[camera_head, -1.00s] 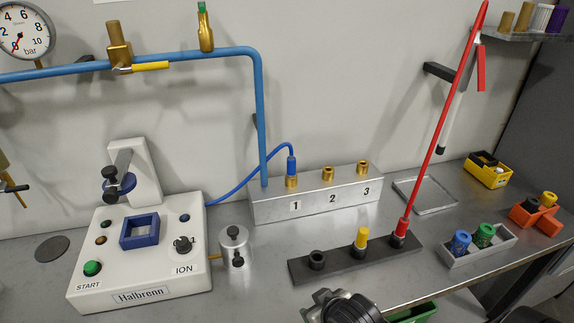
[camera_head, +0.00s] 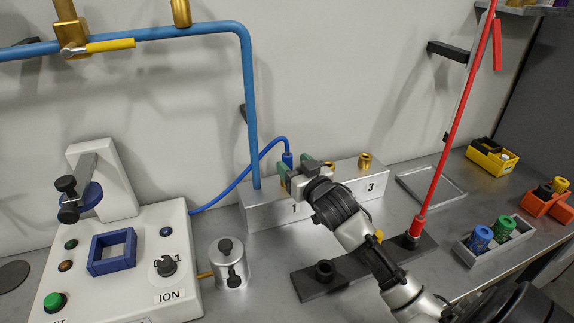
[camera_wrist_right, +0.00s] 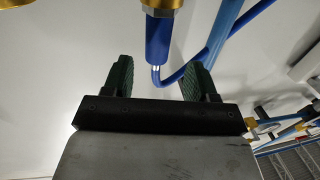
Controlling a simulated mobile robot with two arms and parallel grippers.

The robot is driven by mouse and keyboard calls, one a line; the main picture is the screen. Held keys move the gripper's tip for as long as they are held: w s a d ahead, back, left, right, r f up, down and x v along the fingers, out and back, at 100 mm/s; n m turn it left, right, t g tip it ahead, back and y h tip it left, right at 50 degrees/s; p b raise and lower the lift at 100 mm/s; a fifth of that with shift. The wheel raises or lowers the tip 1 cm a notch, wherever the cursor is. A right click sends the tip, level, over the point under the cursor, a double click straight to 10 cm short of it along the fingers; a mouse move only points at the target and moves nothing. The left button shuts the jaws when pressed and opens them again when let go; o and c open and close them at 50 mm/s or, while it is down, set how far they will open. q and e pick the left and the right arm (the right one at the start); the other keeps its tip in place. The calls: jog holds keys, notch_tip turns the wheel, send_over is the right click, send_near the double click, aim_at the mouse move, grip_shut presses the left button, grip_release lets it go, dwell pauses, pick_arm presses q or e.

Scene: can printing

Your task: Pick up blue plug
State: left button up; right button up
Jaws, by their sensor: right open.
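The blue plug (camera_head: 288,159) sits upright at port 1 of the metal block (camera_head: 262,212), with a blue hose bending over from its top. My right gripper (camera_head: 296,171) is at the block beside port 1, its green fingers close to the plug. In the right wrist view the blue plug (camera_wrist_right: 159,40) appears in line with the gap between the two spread fingers of the right gripper (camera_wrist_right: 158,80). The fingers do not touch it there. The gripper is open and empty. The brass fitting of port 1 is largely hidden in the head view. My left gripper is not in view.
A blue pipe (camera_head: 247,110) rises just left of the plug. The brass port 3 (camera_head: 365,161) is to the right. A black strip (camera_head: 345,270) with a red rod (camera_head: 452,130) stands in front. The white ION machine (camera_head: 125,275) is at left.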

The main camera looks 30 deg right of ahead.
aim_at(284, 155)
jog(key=shift+w+d+f, duration=0.1)
jog(key=shift+w, duration=0.4)
jog(key=w, duration=0.1)
jog(key=w+p, duration=0.1)
jog(key=w, duration=0.2)
jog(key=shift+w+d+f+p, duration=0.25)
jog(key=shift+w+d+p, duration=0.1)
jog(key=shift+w, duration=0.05)
jog(key=shift+w+f, duration=0.1)
jog(key=shift+w, duration=0.1)
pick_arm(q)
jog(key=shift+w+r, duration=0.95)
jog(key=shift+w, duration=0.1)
pick_arm(e)
jog(key=shift+s, duration=0.15)
jog(key=c, duration=0.4)
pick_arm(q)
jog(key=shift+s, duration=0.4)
pick_arm(e)
jog(key=c, duration=0.6)
jog(key=shift+c, duration=0.2)
